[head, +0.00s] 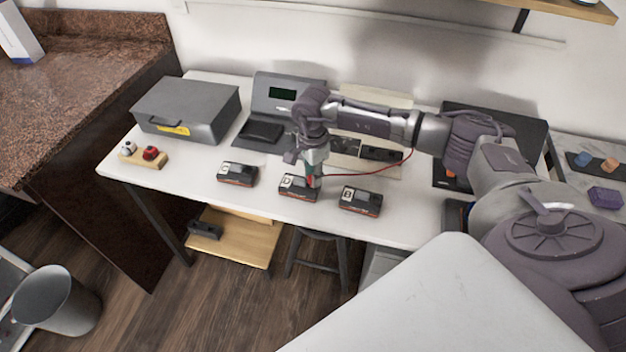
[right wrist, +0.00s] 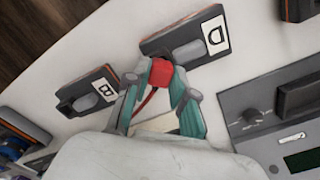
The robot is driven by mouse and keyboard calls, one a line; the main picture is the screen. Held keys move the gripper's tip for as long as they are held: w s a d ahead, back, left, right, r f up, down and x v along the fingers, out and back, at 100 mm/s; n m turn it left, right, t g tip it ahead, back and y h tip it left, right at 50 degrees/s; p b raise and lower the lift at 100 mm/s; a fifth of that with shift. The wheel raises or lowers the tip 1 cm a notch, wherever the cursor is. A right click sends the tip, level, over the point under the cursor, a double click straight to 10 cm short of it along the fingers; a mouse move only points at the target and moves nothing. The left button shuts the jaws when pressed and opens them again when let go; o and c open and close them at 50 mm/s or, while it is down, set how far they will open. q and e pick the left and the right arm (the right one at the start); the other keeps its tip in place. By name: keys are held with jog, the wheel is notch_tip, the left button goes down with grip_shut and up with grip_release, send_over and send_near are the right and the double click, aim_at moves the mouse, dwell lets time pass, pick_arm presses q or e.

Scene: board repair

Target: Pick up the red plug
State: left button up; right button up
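The red plug (right wrist: 161,72) sits between the two fingertips of my right gripper (right wrist: 158,76) in the right wrist view, with a fingertip against each side. It is at the edge of the battery marked D (right wrist: 186,38); whether it is seated in it I cannot tell. In the head view my right gripper (head: 312,172) points down over battery D (head: 296,188), and only a little red shows there. A thin red cable (head: 385,168) runs from this spot to the right. My left gripper is not in view.
Battery G (head: 237,174) lies left and battery B (head: 360,200) right of D along the front of the white table (head: 200,195). A grey case (head: 188,108) and a device with a green display (head: 285,95) stand behind. A wooden block (head: 140,158) holds red and white pieces.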

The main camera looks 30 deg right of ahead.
grip_shut()
jog(key=shift+r, duration=0.1)
notch_tip(320, 180, up, 4)
jog(key=shift+f+b, duration=0.15)
jog(key=shift+b, duration=0.45)
jog(key=s+d+r+b, duration=0.2)
jog(key=s+r, duration=0.5)
jog(key=s, duration=0.4)
jog(key=shift+s+d, duration=0.15)
jog(key=shift+d, duration=0.4)
jog(key=shift+r, duration=0.15)
